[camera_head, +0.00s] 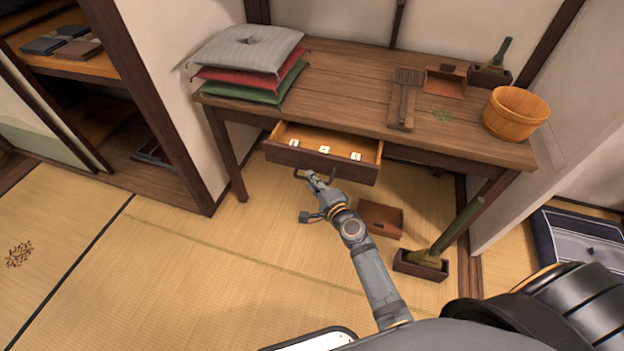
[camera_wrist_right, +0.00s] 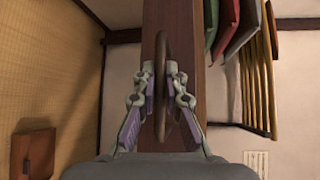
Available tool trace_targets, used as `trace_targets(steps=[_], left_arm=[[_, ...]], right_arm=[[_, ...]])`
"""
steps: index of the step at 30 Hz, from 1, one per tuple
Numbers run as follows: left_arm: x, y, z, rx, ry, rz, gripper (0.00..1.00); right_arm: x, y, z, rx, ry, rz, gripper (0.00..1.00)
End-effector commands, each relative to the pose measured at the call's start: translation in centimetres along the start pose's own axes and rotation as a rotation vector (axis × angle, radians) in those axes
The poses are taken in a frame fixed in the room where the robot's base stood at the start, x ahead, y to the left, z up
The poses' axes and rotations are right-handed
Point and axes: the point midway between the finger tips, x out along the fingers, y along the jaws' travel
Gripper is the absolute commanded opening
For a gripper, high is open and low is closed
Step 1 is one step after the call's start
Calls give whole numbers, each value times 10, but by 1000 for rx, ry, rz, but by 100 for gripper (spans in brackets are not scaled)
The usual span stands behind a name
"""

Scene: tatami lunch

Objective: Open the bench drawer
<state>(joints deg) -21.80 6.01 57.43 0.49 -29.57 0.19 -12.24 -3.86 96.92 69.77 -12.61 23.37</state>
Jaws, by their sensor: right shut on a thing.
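The bench (camera_head: 350,85) is a dark wooden table against the wall. Its drawer (camera_head: 320,161) is pulled out, with its inside showing. Several small pale tiles (camera_head: 324,150) lie in it. The drawer has a thin curved handle (camera_head: 331,175) on its dark front. My right gripper (camera_head: 309,176) is at the handle, shut on it. In the right wrist view the fingers (camera_wrist_right: 163,88) sit on both sides of the handle (camera_wrist_right: 161,50), against the drawer front (camera_wrist_right: 180,20). My left gripper is out of view.
Stacked cushions (camera_head: 249,60), a slatted wooden tool (camera_head: 404,100) and a wooden bucket (camera_head: 515,113) are on the bench top.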

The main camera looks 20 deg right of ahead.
Motion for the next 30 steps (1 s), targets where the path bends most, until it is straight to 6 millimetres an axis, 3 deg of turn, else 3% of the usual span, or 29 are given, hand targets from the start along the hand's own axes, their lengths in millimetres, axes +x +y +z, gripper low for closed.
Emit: trace_targets(steps=[9, 10, 15, 25, 30], left_arm=[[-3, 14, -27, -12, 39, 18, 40], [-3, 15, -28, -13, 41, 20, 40], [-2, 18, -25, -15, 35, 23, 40], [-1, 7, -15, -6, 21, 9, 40], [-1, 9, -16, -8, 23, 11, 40]], right_arm=[[0, -2, -1, 0, 3, -5, 0], [0, -2, -1, 0, 3, -5, 11], [0, -2, -1, 0, 3, -4, 34], [-2, -2, -1, 0, 2, -3, 34], [-32, -1, 0, 0, 3, -1, 34]])
